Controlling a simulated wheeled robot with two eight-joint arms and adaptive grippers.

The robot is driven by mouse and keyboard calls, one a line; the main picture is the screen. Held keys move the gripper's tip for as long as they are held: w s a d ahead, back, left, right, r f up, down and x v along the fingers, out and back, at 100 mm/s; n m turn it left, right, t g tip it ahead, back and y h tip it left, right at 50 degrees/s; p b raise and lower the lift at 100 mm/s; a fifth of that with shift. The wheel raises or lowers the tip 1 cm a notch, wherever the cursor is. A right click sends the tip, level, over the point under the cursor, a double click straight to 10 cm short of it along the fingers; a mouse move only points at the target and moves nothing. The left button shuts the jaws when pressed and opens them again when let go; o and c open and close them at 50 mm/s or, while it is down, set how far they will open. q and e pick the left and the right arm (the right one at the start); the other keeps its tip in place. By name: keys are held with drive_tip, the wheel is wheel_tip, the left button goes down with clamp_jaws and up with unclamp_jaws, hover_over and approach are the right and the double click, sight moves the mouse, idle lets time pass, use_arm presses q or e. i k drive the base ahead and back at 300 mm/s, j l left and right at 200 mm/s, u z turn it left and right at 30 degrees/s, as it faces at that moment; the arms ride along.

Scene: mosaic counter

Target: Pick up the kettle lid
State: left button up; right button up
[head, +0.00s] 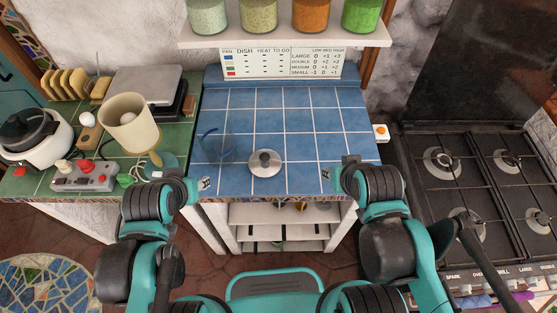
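The kettle lid (265,163) appears to be the round, silvery metal disc with a dark knob, lying on the blue tiled counter (300,120) near its front edge. A clear, see-through vessel with a blue rim or handle (214,146) stands just to its left; I cannot tell whether it is the kettle. My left gripper (204,183) is at the counter's front left, apart from the lid. My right gripper (326,175) is at the front right, also apart from the lid. Both look empty, but their fingers are too small to read.
A green counter on the left holds a cream lamp-like cup (128,122), a rice cooker (36,138), a control box (84,176) and a toast rack (72,84). A gas stove (470,170) stands right. A shelf with jars (285,33) overhangs the back. The blue counter's middle and right are clear.

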sight(263, 162)
drive_tip(key=z, duration=2.55)
drive_tip(key=k+j, duration=0.3)
drive_tip(key=k, duration=0.2)
drive_tip(key=k+j, duration=0.3)
drive_tip(key=k, duration=0.2)
